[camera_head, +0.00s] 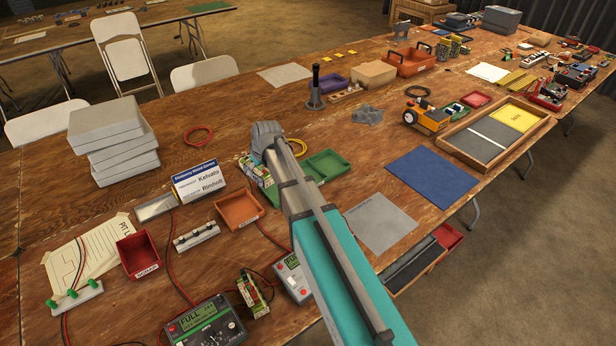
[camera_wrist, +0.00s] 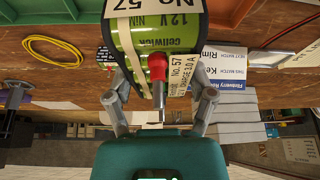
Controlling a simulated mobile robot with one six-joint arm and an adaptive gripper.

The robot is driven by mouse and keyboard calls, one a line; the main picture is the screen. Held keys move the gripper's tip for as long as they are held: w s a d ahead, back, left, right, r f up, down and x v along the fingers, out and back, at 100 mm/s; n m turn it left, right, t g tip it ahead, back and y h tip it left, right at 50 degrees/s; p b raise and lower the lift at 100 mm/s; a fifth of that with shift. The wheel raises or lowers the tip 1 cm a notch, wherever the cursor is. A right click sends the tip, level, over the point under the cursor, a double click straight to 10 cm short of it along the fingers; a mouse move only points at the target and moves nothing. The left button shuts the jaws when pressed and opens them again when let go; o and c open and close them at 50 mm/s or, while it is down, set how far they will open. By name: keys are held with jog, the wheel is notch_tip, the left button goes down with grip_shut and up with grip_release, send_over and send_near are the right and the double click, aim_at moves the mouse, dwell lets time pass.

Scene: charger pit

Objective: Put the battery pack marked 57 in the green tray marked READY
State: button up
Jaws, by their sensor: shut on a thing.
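My gripper (camera_head: 268,140) is shut on the battery pack marked 57 (camera_head: 250,168), just left of the green tray in the head view. In the wrist view the pack (camera_wrist: 150,38) is green with cream "No. 57" labels and a red-capped terminal, between the two grey fingers (camera_wrist: 160,100). Whether it touches the table is hard to tell. The green tray (camera_head: 328,163) lies on the table right of my gripper, partly hidden by my arm; its inside looks empty where visible. Its READY marking cannot be read here.
A white-and-blue name sign (camera_head: 198,182) and an orange tray (camera_head: 238,209) stand left of my gripper. A red bin (camera_head: 137,254), a meter (camera_head: 205,322) and another battery pack (camera_head: 254,293) are nearer. A black-handled tool (camera_head: 315,90) stands behind the green tray.

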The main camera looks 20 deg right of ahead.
jog(key=shift+a, duration=0.1)
dwell(0.3)
jog(key=s+d+m, duration=0.1)
jog(key=s+d, duration=0.3)
jog(key=s, duration=0.6)
jog(key=shift+d+r+p, duration=0.15)
jog(key=shift+r+p, duration=0.2)
jog(key=shift+r, duration=0.05)
jog(key=shift+w, duration=0.15)
jog(key=w+d+f+b, duration=0.1)
jog(key=w+f+b, duration=0.2)
jog(key=w, duration=0.1)
jog(key=w+d+f+b, duration=0.1)
jog(key=w+f+b, duration=0.2)
jog(key=w, duration=0.1)
jog(key=w+d+f+b, duration=0.1)
jog(key=w+f+b, duration=0.2)
jog(key=w, duration=0.1)
jog(key=shift+w, duration=0.4)
